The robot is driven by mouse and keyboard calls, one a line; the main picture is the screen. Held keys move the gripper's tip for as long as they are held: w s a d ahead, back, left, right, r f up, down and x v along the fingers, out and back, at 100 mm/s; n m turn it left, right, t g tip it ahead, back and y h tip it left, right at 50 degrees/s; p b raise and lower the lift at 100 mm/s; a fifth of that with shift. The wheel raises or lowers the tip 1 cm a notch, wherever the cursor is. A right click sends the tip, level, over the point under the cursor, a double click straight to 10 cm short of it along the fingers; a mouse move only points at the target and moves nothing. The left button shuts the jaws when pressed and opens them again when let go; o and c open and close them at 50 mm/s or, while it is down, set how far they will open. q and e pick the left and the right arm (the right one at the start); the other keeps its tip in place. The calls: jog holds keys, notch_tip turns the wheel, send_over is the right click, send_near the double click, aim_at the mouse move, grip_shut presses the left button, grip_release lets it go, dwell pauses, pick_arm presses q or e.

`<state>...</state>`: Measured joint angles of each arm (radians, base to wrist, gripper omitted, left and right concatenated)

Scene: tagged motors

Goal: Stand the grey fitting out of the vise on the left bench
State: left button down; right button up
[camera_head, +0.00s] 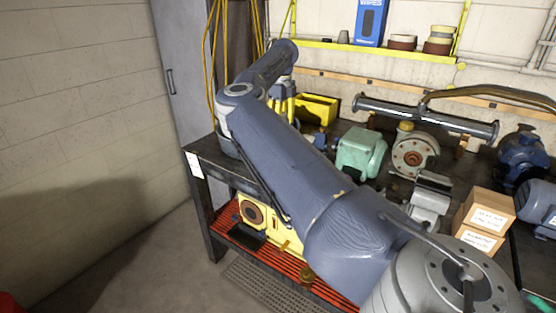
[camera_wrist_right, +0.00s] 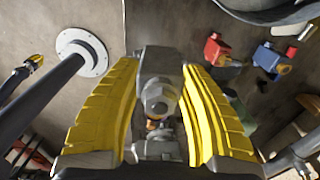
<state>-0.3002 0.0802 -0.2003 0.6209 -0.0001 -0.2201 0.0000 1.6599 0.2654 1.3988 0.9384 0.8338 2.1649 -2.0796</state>
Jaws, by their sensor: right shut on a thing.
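My right gripper (camera_wrist_right: 160,95) shows its two yellow fingers on either side of a grey metal fitting (camera_wrist_right: 160,98), shut on it. The fitting has a rounded, nut-like face towards the wrist camera; its lower end is hard to make out. In the head view my right arm crosses the picture, and yellow finger parts of the right gripper (camera_head: 285,104) show behind it, over the far left end of the bench (camera_head: 207,152). The fitting is hidden there. A grey vise-like block (camera_head: 431,192) stands further right on the bench. My left gripper is not seen.
A yellow bin (camera_head: 317,108), a green motor (camera_head: 360,152) and a round flanged part (camera_head: 414,155) stand along the bench. Cardboard boxes (camera_head: 484,218) are at the right. The wrist view shows a red part (camera_wrist_right: 216,50) and a blue part (camera_wrist_right: 270,58) nearby.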

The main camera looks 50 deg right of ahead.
notch_tip(320, 180, down, 17)
jog(key=shift+r, duration=0.1)
dwell(0.8)
jog(key=o, duration=1.3)
jog(key=shift+f, duration=0.2)
jog(key=shift+o, duration=0.2)
